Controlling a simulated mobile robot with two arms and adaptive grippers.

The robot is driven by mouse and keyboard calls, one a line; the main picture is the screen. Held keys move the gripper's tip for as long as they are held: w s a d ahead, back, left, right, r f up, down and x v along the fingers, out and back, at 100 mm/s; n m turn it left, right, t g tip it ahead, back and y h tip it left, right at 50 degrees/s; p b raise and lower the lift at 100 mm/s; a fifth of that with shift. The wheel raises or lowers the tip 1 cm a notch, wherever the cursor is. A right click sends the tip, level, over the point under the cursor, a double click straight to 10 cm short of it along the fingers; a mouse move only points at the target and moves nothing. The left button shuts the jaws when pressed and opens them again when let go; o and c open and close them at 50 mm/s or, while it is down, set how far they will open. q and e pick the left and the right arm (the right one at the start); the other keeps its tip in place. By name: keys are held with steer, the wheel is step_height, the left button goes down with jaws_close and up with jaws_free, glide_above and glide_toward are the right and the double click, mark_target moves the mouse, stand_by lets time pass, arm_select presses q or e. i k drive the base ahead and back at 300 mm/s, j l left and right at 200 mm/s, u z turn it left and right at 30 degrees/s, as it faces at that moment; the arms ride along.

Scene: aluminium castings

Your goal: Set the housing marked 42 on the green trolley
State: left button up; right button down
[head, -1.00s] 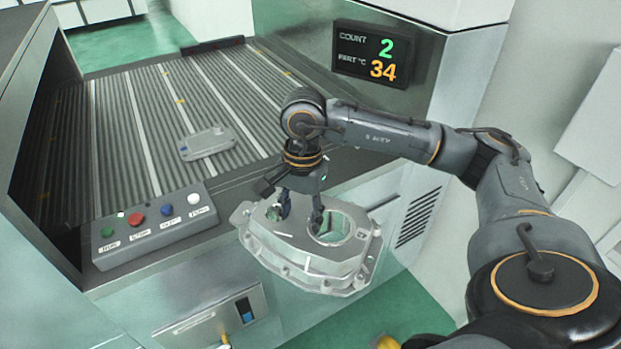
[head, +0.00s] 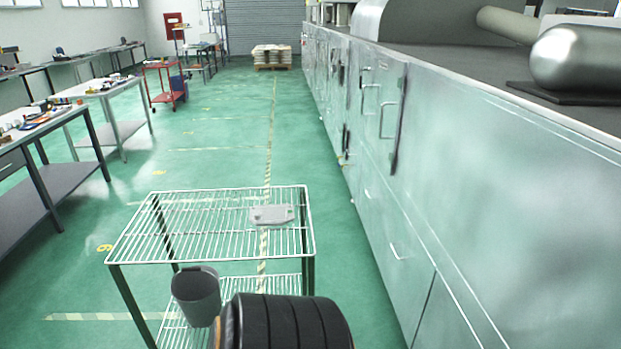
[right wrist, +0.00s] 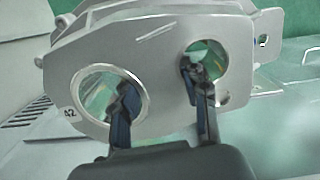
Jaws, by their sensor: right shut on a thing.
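The housing marked 42 (right wrist: 150,62) fills much of the right wrist view, a grey casting with two round openings and the mark at its left edge. My right gripper (right wrist: 161,84) is shut on it, one finger in each opening, across the metal between them. In the head view a wire-topped trolley (head: 170,232) with dark greenish legs stands on the green floor. A small flat grey casting (head: 271,214) lies on its top shelf, toward the far right. The housing and both grippers are out of the head view.
The trolley's top is clear left of the casting. A long metal cabinet row (head: 440,205) runs along the right. Workbenches (head: 45,118) line the left, and a red cart (head: 165,97) stands farther back. The aisle beyond the trolley is open.

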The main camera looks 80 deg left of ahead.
mark_target(173, 225)
steer(key=k+j, duration=0.3)
steer(key=j, duration=0.15)
steer(key=k+j, duration=0.35)
steer(key=j, duration=0.15)
steer(key=k+j+u, duration=0.1)
steer(key=k+j, duration=1.8)
steer(key=j, duration=0.2)
steer(key=k+j, duration=0.4)
steer(key=j, duration=0.15)
steer(key=j+u, duration=0.15)
steer(key=j, duration=1.8)
steer(key=i+j, duration=0.15)
steer(key=j, duration=0.25)
steer(key=i+j, duration=0.2)
steer(key=j, duration=0.2)
steer(key=i+j, duration=0.15)
steer(key=j, duration=0.25)
